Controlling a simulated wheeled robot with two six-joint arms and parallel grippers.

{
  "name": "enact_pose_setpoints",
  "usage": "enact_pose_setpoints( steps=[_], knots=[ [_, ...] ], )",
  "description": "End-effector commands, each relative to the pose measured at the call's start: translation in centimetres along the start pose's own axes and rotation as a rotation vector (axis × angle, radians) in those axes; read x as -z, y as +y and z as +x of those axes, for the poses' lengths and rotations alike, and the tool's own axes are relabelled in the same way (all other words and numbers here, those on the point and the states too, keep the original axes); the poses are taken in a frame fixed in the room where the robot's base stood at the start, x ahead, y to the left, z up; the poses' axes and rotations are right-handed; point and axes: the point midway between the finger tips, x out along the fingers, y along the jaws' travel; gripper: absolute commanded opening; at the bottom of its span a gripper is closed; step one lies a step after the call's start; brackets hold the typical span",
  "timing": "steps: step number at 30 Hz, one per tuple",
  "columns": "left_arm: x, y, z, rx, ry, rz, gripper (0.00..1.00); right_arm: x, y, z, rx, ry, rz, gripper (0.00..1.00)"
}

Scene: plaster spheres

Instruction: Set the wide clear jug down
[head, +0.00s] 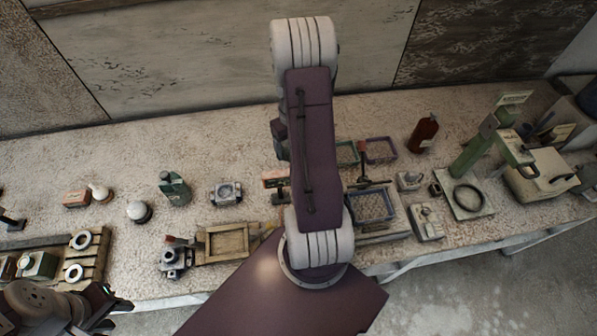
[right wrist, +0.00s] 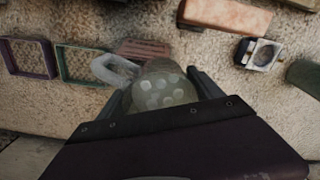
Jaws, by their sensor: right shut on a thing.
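The wide clear jug (right wrist: 160,90) is between the fingers of my right gripper (right wrist: 163,92) in the right wrist view, with its pale handle (right wrist: 113,70) to the left. My right gripper is shut on it. The jug is over the rough stone-coloured table (right wrist: 170,62); I cannot tell whether its base touches. In the head view my right arm hides the jug and the right gripper. My left gripper (head: 108,302) is at the lower left of the head view, by the table's front edge; its jaw opening is unclear.
Near the jug are a reddish slatted block (right wrist: 145,48), a pinkish brick (right wrist: 226,14), a green frame (right wrist: 62,62), a purple frame (right wrist: 50,60) and a small metal device (right wrist: 262,54). A brown bottle (head: 423,133) stands further right. Bare table shows at the back left (head: 200,140).

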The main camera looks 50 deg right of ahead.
Motion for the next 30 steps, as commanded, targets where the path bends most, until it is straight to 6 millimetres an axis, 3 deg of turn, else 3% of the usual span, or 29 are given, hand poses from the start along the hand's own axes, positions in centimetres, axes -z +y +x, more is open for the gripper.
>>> enact_pose_setpoints(
  steps=[12, 15, 22, 30],
  knots=[
    [0.2, 0.0, -2.2, 0.0, 0.0, 0.0, 0.36, 1.5, -9.5, 5.4, 0.001, -0.004, -0.007, 0.06],
    [0.2, 0.1, -2.4, 0.0, 0.0, 0.0, 0.36, 1.8, -10.8, 6.3, 0.001, -0.002, -0.004, 0.06],
    [0.3, 0.1, -2.5, 0.0, 0.0, 0.0, 0.36, 1.9, -11.4, 7.2, 0.001, -0.002, 0.0, 0.06],
    [0.3, 0.1, -3.3, 0.0, 0.0, 0.0, 0.36, 1.9, -11.4, 10.8, 0.001, -0.002, 0.0, 0.06]
  ],
)
